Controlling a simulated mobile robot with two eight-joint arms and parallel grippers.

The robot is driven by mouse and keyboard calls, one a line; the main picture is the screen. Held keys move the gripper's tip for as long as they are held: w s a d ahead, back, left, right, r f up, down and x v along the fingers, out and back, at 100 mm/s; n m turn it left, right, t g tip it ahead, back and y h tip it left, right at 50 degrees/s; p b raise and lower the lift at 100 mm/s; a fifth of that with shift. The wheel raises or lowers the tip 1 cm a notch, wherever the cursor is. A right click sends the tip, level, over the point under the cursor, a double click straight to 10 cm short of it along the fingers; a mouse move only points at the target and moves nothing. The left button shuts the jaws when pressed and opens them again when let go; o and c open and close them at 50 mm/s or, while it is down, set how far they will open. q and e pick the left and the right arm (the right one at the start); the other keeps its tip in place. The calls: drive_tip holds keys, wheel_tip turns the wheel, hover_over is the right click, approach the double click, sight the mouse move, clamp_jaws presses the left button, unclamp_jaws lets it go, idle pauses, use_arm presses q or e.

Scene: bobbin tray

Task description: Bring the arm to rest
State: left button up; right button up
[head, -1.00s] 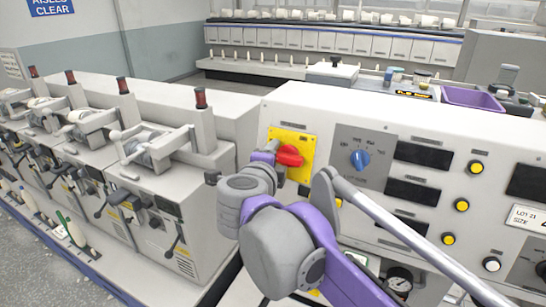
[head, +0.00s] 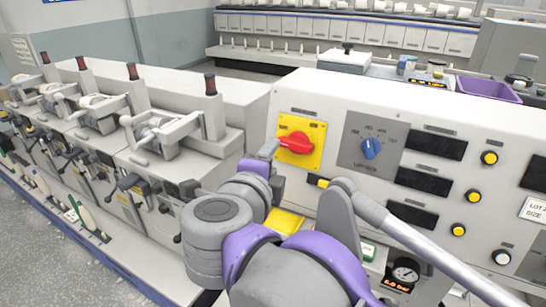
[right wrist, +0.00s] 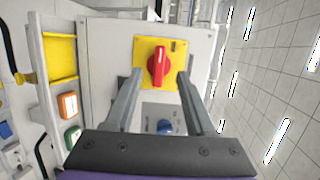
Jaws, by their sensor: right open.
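My right arm reaches in front of a white control panel. My right gripper (head: 262,168) is just below and left of a red rotary switch (head: 295,143) on a yellow plate (head: 317,155). In the right wrist view the two fingers of the right gripper (right wrist: 156,95) are apart with nothing between them. The red switch (right wrist: 158,66) shows beyond the fingertips, with its handle upright in that view. A gap shows between the fingers and the switch. My left gripper is not in view.
A blue knob (head: 370,148) sits right of the switch, with dark displays and yellow buttons (head: 489,158) beyond it. A yellow tray (head: 284,221) and a gauge (head: 405,271) are below. Winding units with levers (head: 160,135) stand at left. A purple bin (head: 488,89) is behind.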

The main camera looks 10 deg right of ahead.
wheel_tip(320, 180, down, 12)
drive_tip(key=s+a+n+y+p, duration=0.1)
drive_tip(key=a+n+y, duration=0.1)
drive_tip(key=n+y, duration=1.25)
drive_tip(key=s+d+f+n+g+h, duration=0.2)
drive_tip(key=s+d+f, duration=0.3)
drive_tip(key=f, duration=0.3)
drive_tip(key=s+d+f+n+g+h, duration=0.3)
drive_tip(key=s+d+f+g+h, duration=0.1)
drive_tip(key=s+d+f, duration=0.1)
drive_tip(key=s+d+f+n+g+h+p, duration=0.1)
drive_tip(key=s+d+f, duration=0.4)
drive_tip(key=f, duration=0.5)
drive_tip(key=shift+s+d+f+n+g+h, duration=0.15)
drive_tip(key=shift+s+f+n+g+h, duration=0.2)
drive_tip(key=shift+s+n+g+h, duration=0.55)
drive_tip(key=shift+w+h, duration=0.15)
drive_tip(key=shift+h, duration=0.1)
drive_tip(key=shift+c, duration=0.4)
